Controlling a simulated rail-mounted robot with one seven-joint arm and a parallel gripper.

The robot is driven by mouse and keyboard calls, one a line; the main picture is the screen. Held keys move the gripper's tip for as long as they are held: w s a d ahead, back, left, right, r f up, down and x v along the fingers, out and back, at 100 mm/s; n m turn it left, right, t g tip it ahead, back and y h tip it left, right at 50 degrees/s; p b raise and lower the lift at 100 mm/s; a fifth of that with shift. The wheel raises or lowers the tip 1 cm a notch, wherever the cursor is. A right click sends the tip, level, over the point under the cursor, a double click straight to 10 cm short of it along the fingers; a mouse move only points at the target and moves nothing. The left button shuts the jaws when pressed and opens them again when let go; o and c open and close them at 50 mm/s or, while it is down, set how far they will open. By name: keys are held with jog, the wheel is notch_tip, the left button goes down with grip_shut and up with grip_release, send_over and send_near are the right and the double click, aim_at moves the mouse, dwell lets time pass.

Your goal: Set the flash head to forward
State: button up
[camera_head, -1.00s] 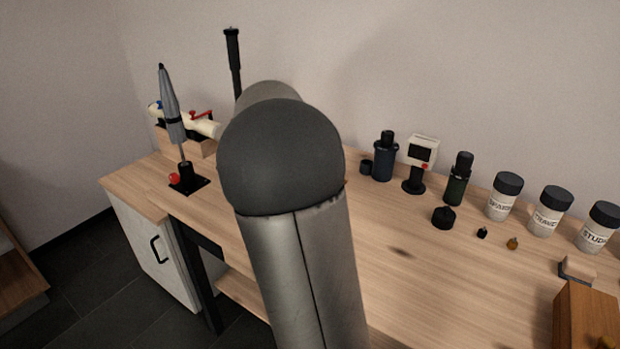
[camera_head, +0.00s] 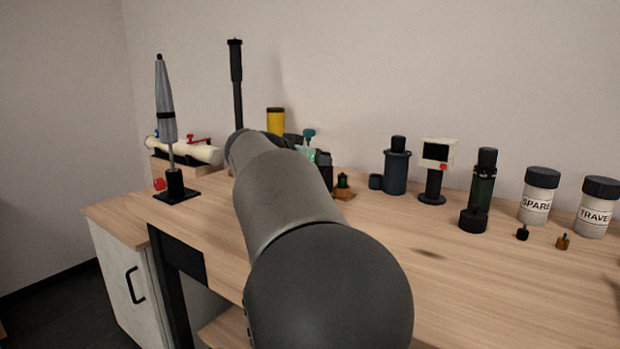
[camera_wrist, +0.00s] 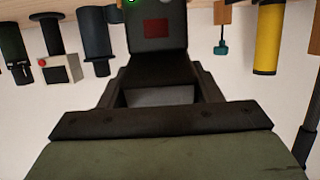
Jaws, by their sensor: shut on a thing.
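The flash (camera_wrist: 174,27) is a dark box with a red square panel, at the top middle of the wrist view, which shows the scene upside down. A green light shows at its upper edge. My gripper (camera_wrist: 155,78) has its two dark fingers shut on the flash's black head (camera_wrist: 157,70), just below the red panel in that picture. A pale grey area shows between the fingers; I cannot tell whether it belongs to the head. The head's exact angle is unclear. In the head view my arm hides the gripper and most of the flash.
A yellow cylinder (camera_head: 275,122) and a teal-topped item (camera_head: 309,135) stand near my arm's end. A dark blue canister (camera_head: 397,172), a small screen on a stand (camera_head: 437,153) and labelled jars (camera_head: 539,198) line the back right. The front tabletop (camera_head: 470,285) is clear.

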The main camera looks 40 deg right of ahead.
jog(key=shift+f+b, duration=0.2)
jog(key=shift+b, duration=0.25)
jog(key=o, duration=1)
jog(key=shift+a+r, duration=0.1)
jog(key=shift+a, duration=0.05)
jog(key=p+v, duration=0.3)
jog(key=v, duration=1.4)
jog(key=shift+a, duration=0.1)
